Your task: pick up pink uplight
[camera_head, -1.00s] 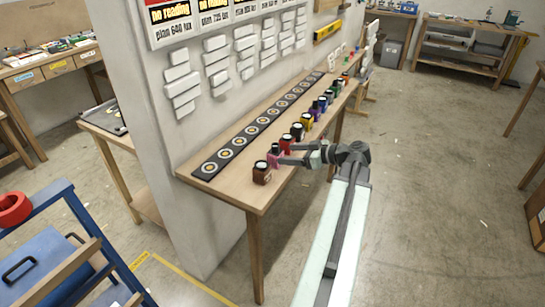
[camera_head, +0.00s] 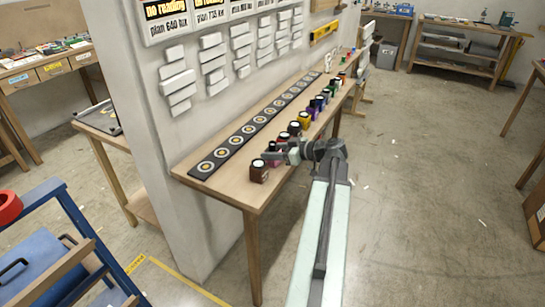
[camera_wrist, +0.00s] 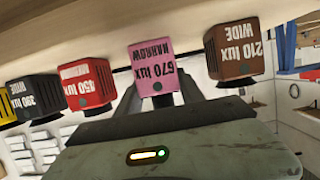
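The pink uplight is a small pink block labelled 670 lux narrow, upside down in the wrist view (camera_wrist: 154,68). It stands in a row on the wooden bench, between a brown uplight (camera_wrist: 235,52) and a red one (camera_wrist: 86,84). In the head view my gripper (camera_head: 271,156) is at the near end of the row and hides most of the pink block. In the wrist view the dark fingers of my gripper (camera_wrist: 158,98) are apart, one on each side of the pink block. Whether they touch it cannot be told.
The brown uplight (camera_head: 259,171) stands close beside my gripper. Several other coloured uplights run on along the bench (camera_head: 240,193). A dark strip with round marks (camera_head: 233,143) lies behind them, against the white wall panel.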

